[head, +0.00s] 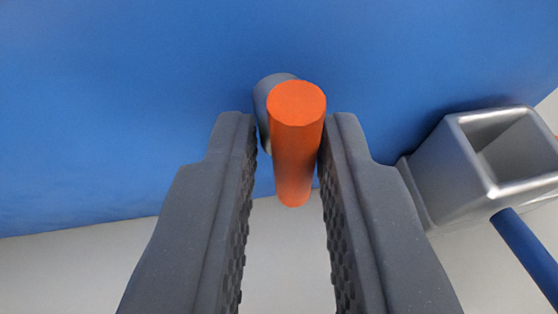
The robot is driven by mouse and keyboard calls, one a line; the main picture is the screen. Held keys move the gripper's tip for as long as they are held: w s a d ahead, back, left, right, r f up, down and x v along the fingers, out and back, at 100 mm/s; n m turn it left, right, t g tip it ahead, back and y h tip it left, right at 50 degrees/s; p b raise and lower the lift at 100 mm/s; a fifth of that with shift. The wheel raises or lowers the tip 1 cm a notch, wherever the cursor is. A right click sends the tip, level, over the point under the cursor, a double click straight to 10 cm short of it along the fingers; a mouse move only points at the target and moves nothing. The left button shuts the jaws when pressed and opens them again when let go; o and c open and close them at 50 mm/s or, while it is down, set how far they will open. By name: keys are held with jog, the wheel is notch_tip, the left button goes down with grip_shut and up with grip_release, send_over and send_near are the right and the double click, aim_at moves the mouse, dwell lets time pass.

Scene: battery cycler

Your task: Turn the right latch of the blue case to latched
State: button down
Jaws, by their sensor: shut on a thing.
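The blue case (130,100) fills the upper part of the head view as a broad blue surface. An orange latch handle (295,140) stands out from it, with a grey round base (267,92) behind its upper end. My gripper (287,150) has its two dark grey fingers on either side of the orange handle and is shut on it. The right fingertip touches the handle; a narrow gap seems to show on the left. The handle's lower end shows between the fingers. No marking for the latch position is visible.
A grey metal bracket with a square opening (505,150) stands close to the right finger. A dark blue rod (530,255) runs from it to the lower right. A pale surface (80,270) lies below the case's lower edge and looks clear.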

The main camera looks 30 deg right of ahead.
jog(key=shift+s+d+f, duration=0.1)
jog(key=shift+d, duration=0.1)
jog(key=c, duration=1.5)
grip_release()
jog(key=shift+d, duration=0.1)
jog(key=shift+s+a+r, duration=0.2)
jog(key=shift+s+a, duration=0.15)
jog(key=shift+a, duration=0.05)
jog(key=p+v, duration=0.2)
jog(key=v, duration=1)
jog(key=shift+s+r, duration=0.2)
jog(key=shift+s, duration=0.1)
